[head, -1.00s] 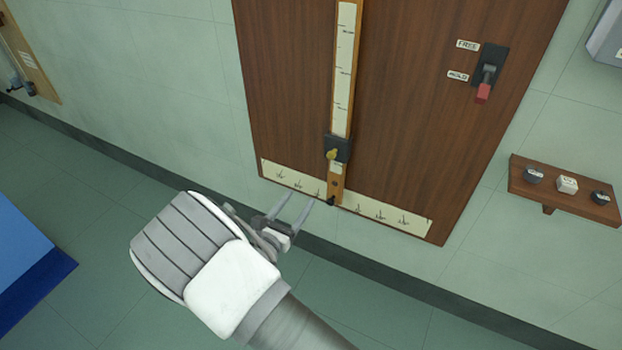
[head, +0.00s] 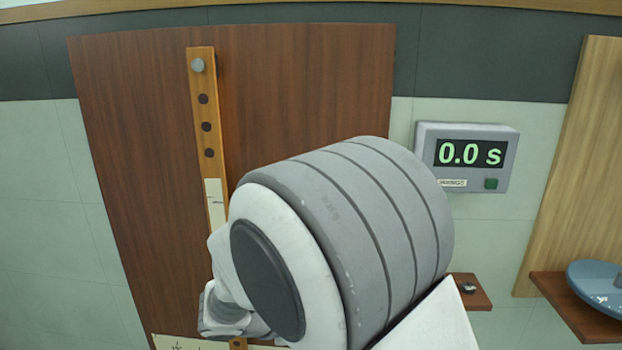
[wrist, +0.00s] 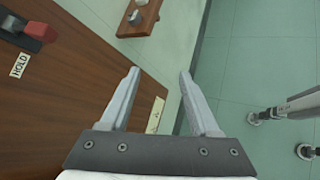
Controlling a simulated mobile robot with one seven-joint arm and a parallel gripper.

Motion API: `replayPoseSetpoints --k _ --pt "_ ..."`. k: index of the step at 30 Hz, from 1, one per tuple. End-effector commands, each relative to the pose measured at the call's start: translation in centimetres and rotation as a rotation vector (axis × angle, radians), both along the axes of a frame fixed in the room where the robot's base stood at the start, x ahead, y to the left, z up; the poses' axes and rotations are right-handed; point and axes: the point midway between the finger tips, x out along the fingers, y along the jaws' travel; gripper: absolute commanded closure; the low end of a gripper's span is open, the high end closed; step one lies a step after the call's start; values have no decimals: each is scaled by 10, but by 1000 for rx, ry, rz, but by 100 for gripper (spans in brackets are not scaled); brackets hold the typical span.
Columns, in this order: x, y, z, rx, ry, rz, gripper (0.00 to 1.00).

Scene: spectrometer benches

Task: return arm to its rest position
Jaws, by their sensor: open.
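My gripper (wrist: 159,72) is open and empty in the wrist view, its two grey fingers apart with nothing between them. It is in the air in front of the wooden board (wrist: 75,95). In the head view my arm's large white and grey links cover the lower middle of the board (head: 130,150), and the fingers are hidden behind them. The red-tipped lever (wrist: 40,28) shows at the upper left of the wrist view, close to the HOLD label (wrist: 20,65) and apart from my fingers.
A timer (head: 465,155) reading 0.0 s hangs right of the board. A small shelf (head: 472,291) is partly hidden by my arm; it also shows in the wrist view (wrist: 150,25). A blue round dish (head: 600,285) sits on another shelf at far right.

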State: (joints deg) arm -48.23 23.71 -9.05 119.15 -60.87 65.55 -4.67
Motion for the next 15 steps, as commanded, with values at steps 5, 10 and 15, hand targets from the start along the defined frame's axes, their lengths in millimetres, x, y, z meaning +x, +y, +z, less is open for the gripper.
replayPoseSetpoints --k 5,10,15 --pt "-30 -50 42 235 -30 -237 38" --pt "-64 -81 72 456 -78 -442 38" --pt "-98 -100 101 676 -150 -628 38"
